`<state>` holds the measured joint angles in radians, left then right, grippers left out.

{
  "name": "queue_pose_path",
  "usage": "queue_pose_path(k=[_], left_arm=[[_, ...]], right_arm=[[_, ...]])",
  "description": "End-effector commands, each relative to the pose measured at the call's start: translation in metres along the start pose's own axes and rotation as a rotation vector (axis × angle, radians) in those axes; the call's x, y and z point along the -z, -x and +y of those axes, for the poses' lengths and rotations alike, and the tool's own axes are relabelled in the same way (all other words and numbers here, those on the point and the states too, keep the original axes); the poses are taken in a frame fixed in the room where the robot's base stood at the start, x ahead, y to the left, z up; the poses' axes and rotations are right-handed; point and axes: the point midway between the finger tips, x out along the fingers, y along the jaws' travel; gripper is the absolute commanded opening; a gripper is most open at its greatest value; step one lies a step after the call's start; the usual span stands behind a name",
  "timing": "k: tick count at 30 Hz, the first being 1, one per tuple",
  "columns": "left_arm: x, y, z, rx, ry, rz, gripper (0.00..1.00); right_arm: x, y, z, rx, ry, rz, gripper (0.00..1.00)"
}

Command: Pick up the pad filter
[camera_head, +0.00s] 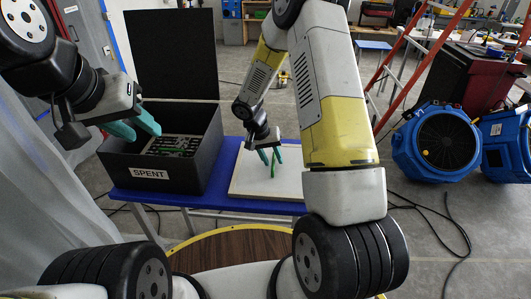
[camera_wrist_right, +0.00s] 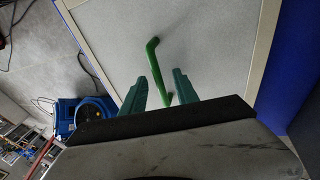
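The pad filter (camera_head: 245,184) is a flat pale grey panel with a light frame, lying on the blue table. It also fills much of the right wrist view (camera_wrist_right: 215,45). A green handle (camera_wrist_right: 155,66) rises from its face. My right gripper (camera_head: 271,157) is over the panel with its teal fingers open. In the right wrist view the handle stands between the two fingers (camera_wrist_right: 158,92), with gaps visible beside it. My left gripper (camera_head: 147,133) is open and empty, above the black box at the left.
The open black box (camera_head: 152,187) marked SPENT stands on the blue table (camera_head: 210,196), left of the panel. A dark gridded item with green parts (camera_head: 174,146) lies inside it. Blue blowers (camera_head: 436,143), a red ladder (camera_head: 413,62) and floor cables are at the right.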

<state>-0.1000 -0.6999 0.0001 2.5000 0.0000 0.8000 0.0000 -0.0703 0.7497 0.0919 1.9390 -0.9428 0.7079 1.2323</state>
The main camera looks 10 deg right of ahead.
Motion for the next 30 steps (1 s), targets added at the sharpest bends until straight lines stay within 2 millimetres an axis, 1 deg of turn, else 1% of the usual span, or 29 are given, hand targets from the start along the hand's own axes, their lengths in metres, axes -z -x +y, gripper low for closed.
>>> queue_pose_path(k=[4, 8, 9, 10, 30], left_arm=[[0.0, 0.0, 0.0, 0.0, 0.0, 0.0, 0.36], [0.0, 0.0001, 0.0, 0.0, 0.0, 0.0, 0.36], [0.0, 0.0001, 0.0, 0.0, 0.0, 0.0, 0.36], [0.0, 0.0001, 0.0, 0.0, 0.0, 0.0, 0.36], [0.0, 0.0001, 0.0, 0.0, 0.0, 0.0, 0.36]], right_arm=[[0.0003, 0.0004, 0.0001, 0.0, 0.0, 0.0, 0.36], [0.0003, 0.0005, 0.0002, 0.0, 0.0, 0.0, 0.11], [0.0003, 0.0006, 0.0001, 0.0, 0.0, 0.0, 0.03], [0.0003, 0.0006, 0.0001, 0.0, 0.0, 0.0, 0.0], [0.0002, 0.0007, -0.0001, 0.001, -0.001, 0.0, 0.0]])
